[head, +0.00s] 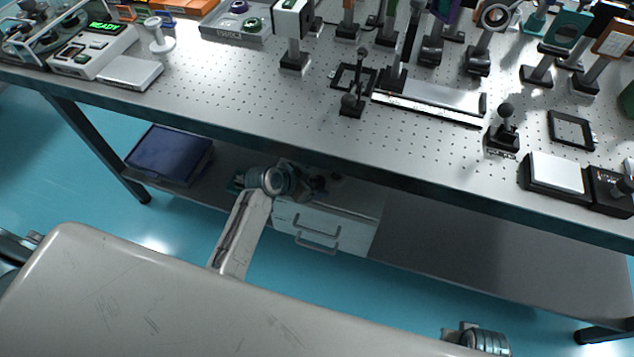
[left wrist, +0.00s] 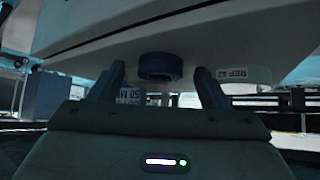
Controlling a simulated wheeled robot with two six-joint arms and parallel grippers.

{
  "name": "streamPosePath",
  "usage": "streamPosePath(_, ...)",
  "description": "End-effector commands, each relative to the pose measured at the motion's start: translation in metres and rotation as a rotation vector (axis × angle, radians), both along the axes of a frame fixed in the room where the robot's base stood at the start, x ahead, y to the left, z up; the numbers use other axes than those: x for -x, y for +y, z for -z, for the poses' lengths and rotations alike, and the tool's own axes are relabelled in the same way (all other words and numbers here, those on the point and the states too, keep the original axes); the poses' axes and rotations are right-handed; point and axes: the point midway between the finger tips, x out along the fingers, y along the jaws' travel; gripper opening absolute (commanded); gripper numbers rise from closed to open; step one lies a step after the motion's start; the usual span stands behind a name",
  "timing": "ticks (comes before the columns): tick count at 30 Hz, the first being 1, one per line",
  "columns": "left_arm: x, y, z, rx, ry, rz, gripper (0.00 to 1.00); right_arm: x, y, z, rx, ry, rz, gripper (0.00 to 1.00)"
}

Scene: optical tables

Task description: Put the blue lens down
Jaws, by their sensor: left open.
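A dark blue round lens (left wrist: 160,66) shows in the left wrist view against a pale surface. It lies between and beyond the two fingertips of my left gripper (left wrist: 159,71). The fingers are apart, with a visible gap on each side of the lens. In the head view my left gripper (head: 300,180) is below the front edge of the optical table, by a white drawer unit (head: 322,222). I cannot make out the blue lens in the head view. My right gripper is not clearly seen; only part of my right arm shows at the bottom edge.
A white round piece with a printed label (left wrist: 245,76) sits right of the lens in the wrist view. The perforated optical table (head: 240,95) carries several mounts. A dark blue case (head: 170,155) lies on the lower shelf (head: 450,235), which is clear at the right.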

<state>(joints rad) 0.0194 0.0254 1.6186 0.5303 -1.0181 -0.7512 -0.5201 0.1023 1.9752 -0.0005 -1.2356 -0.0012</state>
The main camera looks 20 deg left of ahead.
Motion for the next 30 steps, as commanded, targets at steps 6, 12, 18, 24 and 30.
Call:
streamPosePath(6, -0.001, 0.0, 0.001, -0.001, -0.002, 0.0, 0.7, -0.001, 0.0, 0.0, 0.0, -0.002, 0.0, 0.36)
streamPosePath(12, -0.001, 0.0, 0.001, -0.001, -0.002, 0.0, 0.35, -0.002, 0.0, -0.001, 0.0, -0.004, 0.0, 0.36)
streamPosePath(18, -0.001, 0.0, 0.0, -0.001, -0.002, 0.0, 0.18, -0.002, 0.0, -0.001, -0.001, -0.005, 0.0, 0.36)
streamPosePath(24, -0.001, 0.0, -0.002, 0.0, -0.002, 0.0, 0.18, -0.002, 0.0, -0.001, -0.001, -0.005, 0.0, 0.36)
streamPosePath(30, -0.002, 0.0, -0.019, -0.001, -0.005, 0.001, 0.18, -0.002, 0.0, -0.001, -0.002, -0.007, 0.0, 0.36)
